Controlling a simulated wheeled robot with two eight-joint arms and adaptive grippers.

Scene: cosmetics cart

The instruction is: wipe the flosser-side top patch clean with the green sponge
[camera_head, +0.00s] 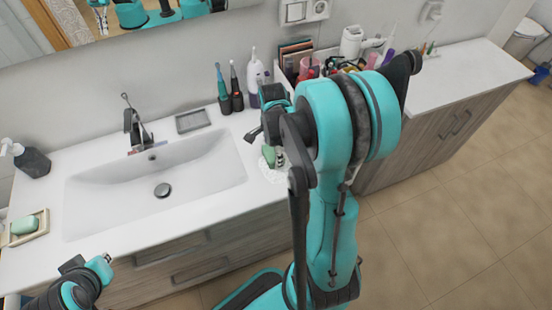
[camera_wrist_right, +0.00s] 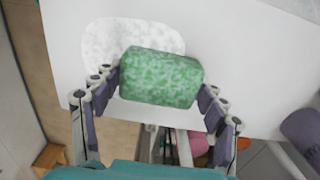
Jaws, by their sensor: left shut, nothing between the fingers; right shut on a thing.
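The green sponge (camera_wrist_right: 160,78) is held between the two fingers of my right gripper (camera_wrist_right: 160,92) in the right wrist view. Beside and partly under it shows a pale speckled patch (camera_wrist_right: 105,42) on the white top. I cannot tell whether the sponge touches the surface. In the head view the sponge (camera_head: 268,154) shows at the right end of the washbasin top, over the patch; my right arm hides most of that gripper. The white and purple flosser (camera_head: 254,76) stands behind, near the wall. My left gripper (camera_head: 104,262) is shut and empty at the lower left.
Two dark toothbrush handles (camera_head: 230,100) stand left of the flosser. A grey tray (camera_head: 193,121), a tap (camera_head: 136,130) and the sunken basin (camera_head: 150,190) lie further left. A soap dish (camera_head: 41,223) sits at far left. A cluttered organizer is behind my right arm.

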